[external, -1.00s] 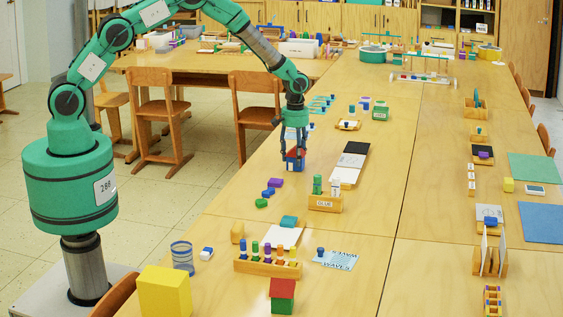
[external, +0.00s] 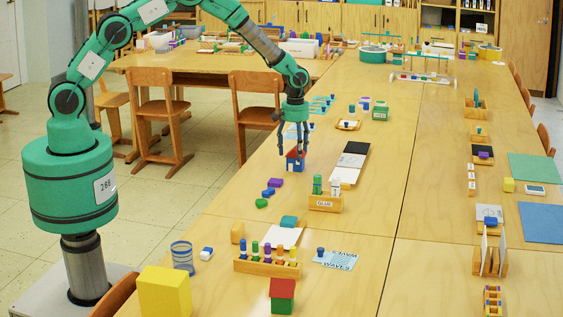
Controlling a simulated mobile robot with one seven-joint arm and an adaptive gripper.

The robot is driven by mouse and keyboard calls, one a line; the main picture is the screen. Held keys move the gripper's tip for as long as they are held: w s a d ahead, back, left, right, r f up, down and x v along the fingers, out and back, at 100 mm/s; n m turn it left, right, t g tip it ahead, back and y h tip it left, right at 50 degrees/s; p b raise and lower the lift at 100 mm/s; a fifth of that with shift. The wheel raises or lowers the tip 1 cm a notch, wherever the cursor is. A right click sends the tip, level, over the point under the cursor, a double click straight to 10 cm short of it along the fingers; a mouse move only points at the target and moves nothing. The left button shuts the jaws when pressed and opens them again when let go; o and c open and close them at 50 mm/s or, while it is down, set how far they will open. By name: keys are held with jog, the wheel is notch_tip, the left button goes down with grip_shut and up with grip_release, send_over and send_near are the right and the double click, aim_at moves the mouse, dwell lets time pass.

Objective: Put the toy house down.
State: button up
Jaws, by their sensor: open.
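The toy house (external: 295,161), blue with a red roof, stands on the wooden table (external: 240,208) near its left edge. My gripper (external: 294,151) is open above and around the top of the house, pointing down. The fingers partly hide the house, and I cannot tell whether any of them touches it. A second toy house (external: 282,297), green with a red roof, stands at the front of the table.
A purple block (external: 275,183), a blue block (external: 268,192) and a green block (external: 262,203) lie in front of the house. The wooden glue holder (external: 325,202) is at front right. A black and white board (external: 350,164) lies to the right.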

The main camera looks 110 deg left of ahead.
notch_tip(320, 180, up, 10)
jog(key=shift+p, duration=0.95)
jog(key=shift+r, duration=0.1)
jog(key=s+d+r+m+t, duration=0.15)
jog(key=d+r+m, duration=0.35)
jog(key=d+r, duration=1.2)
jog(key=s+d+r+m+t, duration=0.1)
jog(key=s+d+r+m, duration=0.1)
jog(key=s+d+r, duration=0.4)
jog(key=s+d+r+m, duration=0.2)
jog(key=d+r, duration=0.3)
jog(key=r, duration=0.3)
jog(key=s+d+r+m+t, duration=0.2)
jog(key=s+d+r+m, duration=0.3)
jog(key=s+d, duration=0.8)
jog(key=s+d+m, duration=0.2)
jog(key=s, duration=0.5)
jog(key=s+d+m+t, duration=0.1)
jog(key=s+d+m, duration=0.1)
jog(key=s, duration=0.6)
jog(key=shift+d+f, duration=0.2)
jog(key=shift+d, duration=0.55)
